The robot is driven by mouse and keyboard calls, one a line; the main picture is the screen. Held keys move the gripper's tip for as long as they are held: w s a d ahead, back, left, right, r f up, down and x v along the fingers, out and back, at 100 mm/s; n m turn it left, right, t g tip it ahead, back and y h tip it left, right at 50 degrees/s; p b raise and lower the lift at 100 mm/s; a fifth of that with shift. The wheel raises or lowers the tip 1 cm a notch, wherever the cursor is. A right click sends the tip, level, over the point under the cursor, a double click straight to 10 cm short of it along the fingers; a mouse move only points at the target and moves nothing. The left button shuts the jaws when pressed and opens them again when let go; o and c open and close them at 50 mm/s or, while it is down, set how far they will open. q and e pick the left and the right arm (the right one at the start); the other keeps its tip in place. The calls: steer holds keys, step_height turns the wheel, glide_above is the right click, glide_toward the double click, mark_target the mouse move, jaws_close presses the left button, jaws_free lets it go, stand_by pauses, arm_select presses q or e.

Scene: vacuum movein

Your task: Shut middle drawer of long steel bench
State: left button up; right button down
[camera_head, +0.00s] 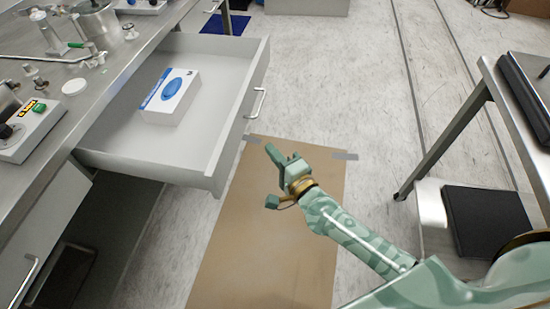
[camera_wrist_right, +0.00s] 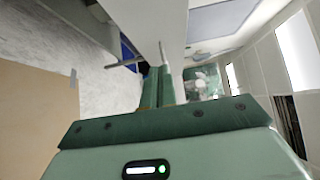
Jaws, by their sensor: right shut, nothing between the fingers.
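The middle drawer (camera_head: 215,165) of the long steel bench (camera_head: 118,50) is pulled well out toward the right in the head view. It is grey, with a bar handle (camera_head: 257,103) on its front. A white and blue box (camera_head: 171,95) lies inside it. My right gripper (camera_head: 270,175) is in front of the drawer's near corner, with a gap to the front panel as far as I can tell. It is shut and empty. In the right wrist view its fingers (camera_wrist_right: 158,88) sit together, close to the drawer handle (camera_wrist_right: 128,63). My left gripper is out of both views.
Small instruments and a control box (camera_head: 30,128) with a green button stand on the bench top. A brown mat (camera_head: 270,250) lies on the floor below my right arm. A steel table (camera_head: 480,95) stands at the right, with a black item on its lower shelf.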

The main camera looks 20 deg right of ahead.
mark_target(239, 129)
steer(key=w+a, duration=0.1)
steer(key=w, duration=0.1)
steer(key=w+a+b, duration=0.1)
steer(key=w+a, duration=0.1)
steer(key=w, duration=0.1)
steer(key=w+a, duration=0.1)
steer(key=w, duration=0.1)
steer(key=shift+w+a, duration=0.15)
steer(key=shift+a, duration=0.1)
